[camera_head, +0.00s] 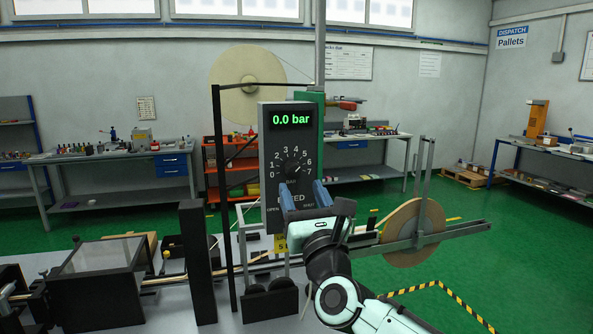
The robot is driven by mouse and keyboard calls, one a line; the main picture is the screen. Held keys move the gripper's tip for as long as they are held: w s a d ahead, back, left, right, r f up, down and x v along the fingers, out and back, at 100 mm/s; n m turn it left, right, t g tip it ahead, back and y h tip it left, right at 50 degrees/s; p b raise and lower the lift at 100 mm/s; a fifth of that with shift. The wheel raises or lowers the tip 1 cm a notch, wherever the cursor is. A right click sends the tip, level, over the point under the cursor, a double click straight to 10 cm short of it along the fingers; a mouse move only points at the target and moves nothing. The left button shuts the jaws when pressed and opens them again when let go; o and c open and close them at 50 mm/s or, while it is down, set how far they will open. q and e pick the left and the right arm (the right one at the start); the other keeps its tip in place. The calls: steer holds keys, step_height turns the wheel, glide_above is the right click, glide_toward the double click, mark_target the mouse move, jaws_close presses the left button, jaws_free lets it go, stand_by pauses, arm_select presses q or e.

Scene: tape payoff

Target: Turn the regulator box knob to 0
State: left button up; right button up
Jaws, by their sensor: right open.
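The grey regulator box (271,180) stands upright at the centre. Its green display (292,120) reads 0.0 bar. Below it is a dark round knob (291,168) inside a printed scale from 0 to 7. The knob's pale mark seems to point to the upper right, toward the high numbers, but it is small. My right gripper (305,190) is in front of the box, below and slightly right of the knob. Its two blue fingers are apart with nothing seen between them. It hides part of the lower panel lettering. My left gripper is out of view.
A large tan reel (248,84) is behind the box. A tan disc (413,232) on a grey metal arm stands close right of my wrist. A black post (198,262) and a dark clear-sided box (98,284) are at left. Workbenches line the back wall.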

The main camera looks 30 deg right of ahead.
mark_target(295, 175)
steer(key=p+x, duration=0.1)
steer(key=x, duration=0.3)
steer(key=shift+w+p, duration=0.25)
steer(key=shift+p, duration=0.05)
steer(key=shift+c, duration=0.4)
steer(key=c, duration=1)
steer(key=shift+d, duration=0.1)
